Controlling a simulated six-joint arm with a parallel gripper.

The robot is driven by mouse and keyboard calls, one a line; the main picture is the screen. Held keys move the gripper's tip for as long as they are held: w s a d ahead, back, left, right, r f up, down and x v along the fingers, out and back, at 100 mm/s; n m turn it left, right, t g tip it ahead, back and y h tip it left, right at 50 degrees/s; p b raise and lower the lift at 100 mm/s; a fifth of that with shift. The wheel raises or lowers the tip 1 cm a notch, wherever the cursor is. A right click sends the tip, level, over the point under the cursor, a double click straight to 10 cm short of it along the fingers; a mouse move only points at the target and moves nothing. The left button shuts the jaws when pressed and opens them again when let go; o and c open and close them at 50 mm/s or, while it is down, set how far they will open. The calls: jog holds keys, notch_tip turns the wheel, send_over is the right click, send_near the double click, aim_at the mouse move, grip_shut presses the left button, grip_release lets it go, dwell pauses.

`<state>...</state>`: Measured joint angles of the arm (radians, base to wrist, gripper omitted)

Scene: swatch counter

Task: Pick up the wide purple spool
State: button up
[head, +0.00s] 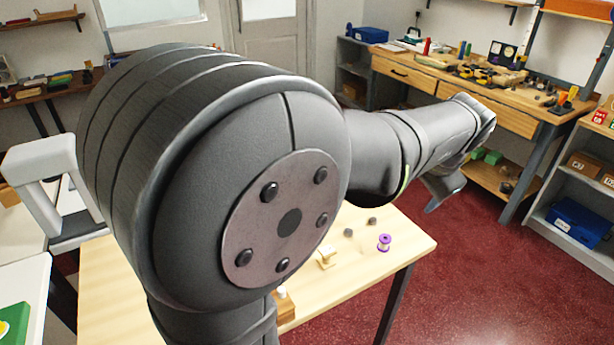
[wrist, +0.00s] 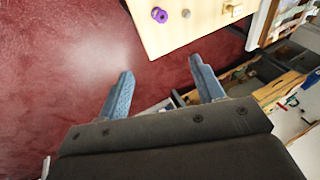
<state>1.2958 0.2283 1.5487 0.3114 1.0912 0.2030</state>
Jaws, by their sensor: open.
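The purple spool (head: 384,242) stands upright near the right end of the wooden table (head: 345,285) in the head view. In the wrist view the purple spool (wrist: 159,15) is near the table's edge at the top. My gripper (wrist: 158,78) is open and empty, its two blue-grey fingers apart over the red floor, well away from the spool. In the head view my gripper (head: 447,190) hangs beyond and to the right of the table; only part of it shows.
A cream-coloured piece (head: 326,257) and two small dark pieces (head: 348,232) are on the table left of the spool. A workbench (head: 460,88) with several tools stands at the back right. Grey shelves (head: 575,185) are at the right.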

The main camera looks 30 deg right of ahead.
jog(key=w+d+f+n+g+h, duration=0.1)
jog(key=w+f+n, duration=0.2)
jog(key=f+n, duration=0.3)
jog(key=w+d+f+n, duration=0.1)
jog(key=w+f+n, duration=0.25)
jog(key=f, duration=0.45)
send_over(385, 239)
jog(key=s+a, duration=0.1)
jog(key=shift+m, duration=0.25)
jog(key=f, duration=1)
jog(key=shift+s, duration=0.2)
jog(key=shift+x, duration=3.1)
jog(key=shift+a, duration=0.2)
jog(key=shift+c, duration=0.2)
jog(key=c, duration=1)
